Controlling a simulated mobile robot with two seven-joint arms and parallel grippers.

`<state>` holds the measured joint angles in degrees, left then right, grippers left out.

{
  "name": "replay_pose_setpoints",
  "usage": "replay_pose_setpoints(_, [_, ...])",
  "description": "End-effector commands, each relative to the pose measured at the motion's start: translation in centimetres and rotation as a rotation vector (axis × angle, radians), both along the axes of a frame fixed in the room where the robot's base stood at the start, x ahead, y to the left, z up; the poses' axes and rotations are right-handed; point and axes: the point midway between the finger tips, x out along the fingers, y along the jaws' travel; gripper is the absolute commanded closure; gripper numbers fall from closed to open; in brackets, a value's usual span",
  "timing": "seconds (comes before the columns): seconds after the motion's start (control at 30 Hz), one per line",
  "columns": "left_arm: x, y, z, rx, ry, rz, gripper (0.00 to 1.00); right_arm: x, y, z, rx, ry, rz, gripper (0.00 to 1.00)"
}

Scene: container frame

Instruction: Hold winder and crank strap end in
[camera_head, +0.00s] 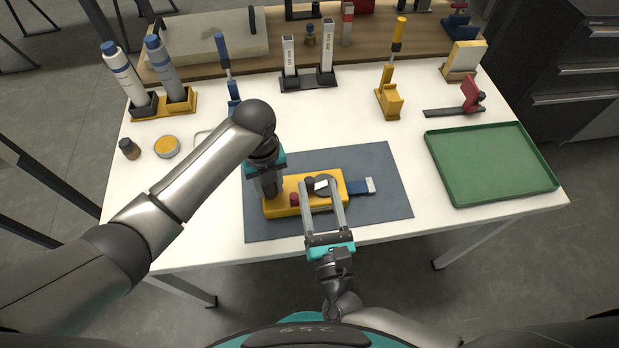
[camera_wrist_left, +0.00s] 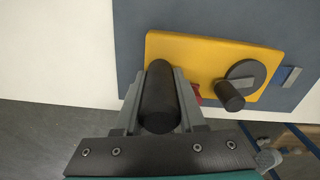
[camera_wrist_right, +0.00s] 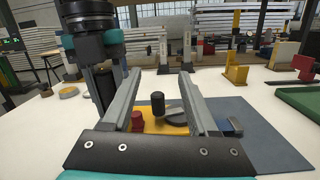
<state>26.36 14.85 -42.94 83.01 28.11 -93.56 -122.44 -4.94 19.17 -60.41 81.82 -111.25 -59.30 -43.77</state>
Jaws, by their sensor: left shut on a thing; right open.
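The yellow winder (camera_head: 272,209) lies on a dark grey mat (camera_head: 388,165). It has a red knob (camera_head: 294,200) and a dark crank disc (camera_wrist_left: 246,74) with an upright black knob (camera_wrist_right: 157,104). A blue strap (camera_head: 357,187) with a grey end (camera_head: 370,185) sticks out of its right side. My left gripper (camera_wrist_left: 162,75) is shut on the winder's black cylindrical handle (camera_wrist_left: 158,100) at its left end. My right gripper (camera_head: 319,187) is open, its two fingers reaching over the winder on either side of the crank area. I cannot tell whether they touch the knob.
A green tray (camera_head: 548,185) lies at the right. Bottles (camera_head: 125,75), a yellow tin (camera_head: 166,147), a yellow stand (camera_head: 389,103) and a red clamp-like tool (camera_head: 470,92) stand further back. The mat's right part and the table's front strip are clear.

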Motion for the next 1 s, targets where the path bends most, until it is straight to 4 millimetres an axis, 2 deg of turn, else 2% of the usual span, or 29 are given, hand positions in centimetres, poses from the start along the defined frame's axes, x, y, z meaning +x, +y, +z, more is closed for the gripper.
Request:
replay_pose_setpoints(0.03, [0.0, 0.0, 0.1, -0.002, -0.002, -0.001, 1.0, -2.0, -0.4, -1.6, -0.056, 0.029, 0.013, 0.41])
replay_pose_setpoints(0.13, [0.0, -0.1, 0.1, -0.002, -0.002, -0.001, 1.0, -4.7, -0.7, -3.4, -0.133, 0.062, 0.032, 0.41])
replay_pose_setpoints(0.2, [0.0, 0.0, 0.1, -0.002, -0.002, -0.001, 1.0, -5.6, -0.8, -4.0, -0.162, 0.074, 0.04, 0.41])
replay_pose_setpoints(0.3, [0.0, 0.0, 0.1, -0.002, -0.002, -0.001, 1.0, -5.7, -0.8, -4.4, -0.18, 0.079, 0.045, 0.41])
replay_pose_setpoints(0.47, [0.1, -0.1, 0.1, -0.002, -0.002, -0.001, 1.0, -3.4, -0.3, -4.3, -0.18, 0.076, 0.045, 0.41])
replay_pose_setpoints(0.8, [0.1, -0.1, 0.1, -0.002, -0.002, -0.001, 1.0, 3.1, 1.1, -4.3, -0.18, 0.078, 0.045, 0.41])
replay_pose_setpoints(1.0, [0.1, 0.0, 0.1, -0.002, -0.002, 0.0, 1.0, 5.1, 1.6, -4.3, -0.179, 0.079, 0.046, 0.41])
